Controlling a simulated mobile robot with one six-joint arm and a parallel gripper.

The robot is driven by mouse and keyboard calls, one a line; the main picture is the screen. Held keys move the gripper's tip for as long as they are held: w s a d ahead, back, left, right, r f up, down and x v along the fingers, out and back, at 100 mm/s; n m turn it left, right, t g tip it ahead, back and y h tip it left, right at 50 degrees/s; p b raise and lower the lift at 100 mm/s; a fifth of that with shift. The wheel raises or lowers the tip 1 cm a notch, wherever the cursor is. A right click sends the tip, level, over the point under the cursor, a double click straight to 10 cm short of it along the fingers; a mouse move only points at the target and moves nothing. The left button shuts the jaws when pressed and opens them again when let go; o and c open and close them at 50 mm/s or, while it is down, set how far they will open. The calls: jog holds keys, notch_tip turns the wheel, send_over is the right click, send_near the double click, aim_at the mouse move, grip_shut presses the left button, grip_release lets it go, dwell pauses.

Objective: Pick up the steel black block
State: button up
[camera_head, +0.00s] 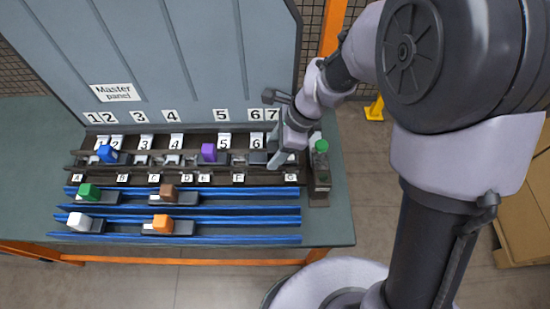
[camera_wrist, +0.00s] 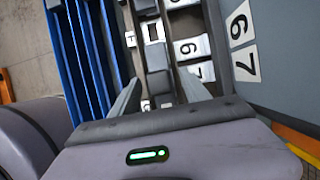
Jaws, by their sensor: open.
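A dark grey block (camera_wrist: 157,60), which looks like the steel black block, sits on the rail in the wrist view. My gripper (camera_wrist: 159,78) is open, with one finger on each side of the block's near part; I cannot tell whether either touches it. In the head view my gripper (camera_head: 281,161) reaches down to the right end of the panel's dark rails, by the labels 6 and 7.
Blue (camera_head: 107,154) and purple (camera_head: 209,152) blocks sit on the dark rails. Green (camera_head: 89,191), brown (camera_head: 168,191), white (camera_head: 79,221) and orange (camera_head: 162,223) blocks stand between blue rails (camera_head: 270,219) in front. The upright panel (camera_head: 190,60) rises behind.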

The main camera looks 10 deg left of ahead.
grip_shut()
jog(key=shift+r, duration=0.2)
